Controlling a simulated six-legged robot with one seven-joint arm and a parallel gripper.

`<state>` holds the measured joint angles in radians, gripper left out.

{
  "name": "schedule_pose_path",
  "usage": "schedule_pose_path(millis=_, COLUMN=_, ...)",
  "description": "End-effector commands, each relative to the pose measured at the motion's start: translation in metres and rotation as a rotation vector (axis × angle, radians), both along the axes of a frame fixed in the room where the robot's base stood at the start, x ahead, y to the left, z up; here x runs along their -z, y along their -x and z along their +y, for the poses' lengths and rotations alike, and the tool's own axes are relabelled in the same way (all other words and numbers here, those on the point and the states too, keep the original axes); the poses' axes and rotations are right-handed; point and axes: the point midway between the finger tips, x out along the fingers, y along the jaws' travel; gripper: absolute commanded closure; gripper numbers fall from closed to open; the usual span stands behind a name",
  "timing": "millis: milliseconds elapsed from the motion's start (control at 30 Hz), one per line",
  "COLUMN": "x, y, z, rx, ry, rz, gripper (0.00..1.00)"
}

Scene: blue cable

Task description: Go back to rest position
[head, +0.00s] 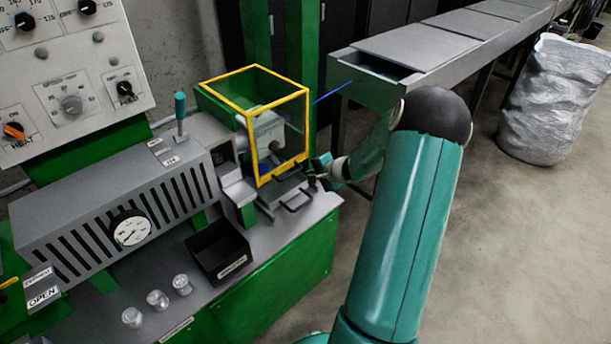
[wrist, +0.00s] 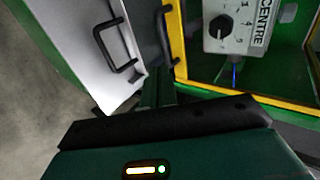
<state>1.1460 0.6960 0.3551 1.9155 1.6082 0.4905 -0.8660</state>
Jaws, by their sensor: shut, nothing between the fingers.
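My gripper (head: 316,172) is at the end of my teal arm, beside the lower right corner of the yellow-framed guard (head: 279,91). It is small and partly blurred into the machine behind it. In the wrist view, my gripper (wrist: 157,88) points toward a black handle and the yellow frame edge, with its fingers together and nothing held. A blue cable (head: 332,93) runs from the guard to the grey trough at the right. A short blue piece of it (wrist: 235,72) also shows in the wrist view, behind the yellow frame.
Black handles (head: 297,201) stand on the machine bed close to my gripper; one handle (wrist: 115,45) shows in the wrist view. A black bin (head: 219,251) and small glass jars (head: 157,300) sit on the bench. A silver sack (head: 553,100) stands right.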

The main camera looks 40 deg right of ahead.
Motion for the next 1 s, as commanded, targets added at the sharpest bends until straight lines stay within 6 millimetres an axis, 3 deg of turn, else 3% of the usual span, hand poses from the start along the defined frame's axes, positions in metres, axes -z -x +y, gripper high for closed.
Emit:
schedule_pose_path(millis=300, x=-0.028, y=0.039, z=-0.001, rx=-0.001, ry=-0.001, rz=0.001, gripper=1.0)
schedule_pose_path(millis=733, x=-0.036, y=0.043, z=0.006, rx=-0.024, ry=0.008, rz=0.003, gripper=1.0)
schedule_pose_path(millis=867, x=-0.061, y=0.031, z=0.043, rx=-0.135, ry=0.057, rz=0.018, gripper=1.0)
schedule_pose_path(millis=1000, x=-0.102, y=0.022, z=0.112, rx=-0.334, ry=0.147, rz=0.053, gripper=1.0)
